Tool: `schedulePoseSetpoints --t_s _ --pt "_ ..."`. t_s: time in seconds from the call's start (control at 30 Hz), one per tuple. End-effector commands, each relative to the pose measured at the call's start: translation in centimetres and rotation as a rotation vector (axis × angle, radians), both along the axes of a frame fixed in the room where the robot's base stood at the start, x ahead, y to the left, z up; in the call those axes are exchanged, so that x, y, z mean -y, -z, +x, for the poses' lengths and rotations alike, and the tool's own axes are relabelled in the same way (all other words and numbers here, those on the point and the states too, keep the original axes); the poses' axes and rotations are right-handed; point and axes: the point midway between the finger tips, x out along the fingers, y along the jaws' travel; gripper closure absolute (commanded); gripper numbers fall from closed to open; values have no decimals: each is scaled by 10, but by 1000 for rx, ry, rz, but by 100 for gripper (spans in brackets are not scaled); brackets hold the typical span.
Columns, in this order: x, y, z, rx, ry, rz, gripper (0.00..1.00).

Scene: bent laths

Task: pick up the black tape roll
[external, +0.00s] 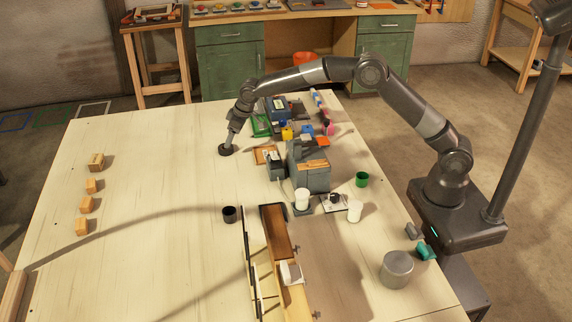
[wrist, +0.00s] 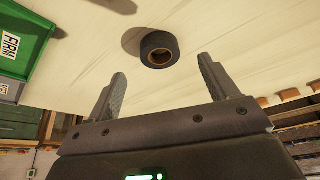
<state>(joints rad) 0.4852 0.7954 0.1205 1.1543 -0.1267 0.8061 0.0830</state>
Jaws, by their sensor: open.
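The black tape roll (wrist: 158,50) shows in the wrist view, resting on the pale tabletop with its brown inner core visible. It lies just past my fingertips, roughly centred between them, with a gap to both fingers. My gripper (wrist: 162,78) is open with nothing between its fingers. In the external view my gripper (external: 231,138) points down over the table's middle, left of the green crate.
A green crate (wrist: 22,38) stands left in the wrist view. Cluttered tools and a grey box (external: 310,175) lie to the right. Several wooden blocks (external: 92,186) sit far left, with clear table between.

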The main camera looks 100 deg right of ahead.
Motion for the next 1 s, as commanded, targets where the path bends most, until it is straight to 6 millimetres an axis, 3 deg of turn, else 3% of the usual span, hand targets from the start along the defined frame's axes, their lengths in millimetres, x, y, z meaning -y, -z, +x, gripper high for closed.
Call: schedulePoseSetpoints --t_s 0.4,0.77,1.0 --pt "10 46 18 0 1 0 21" --pt "11 53 21 1 1 0 21" --pt "11 53 21 1 1 0 41"
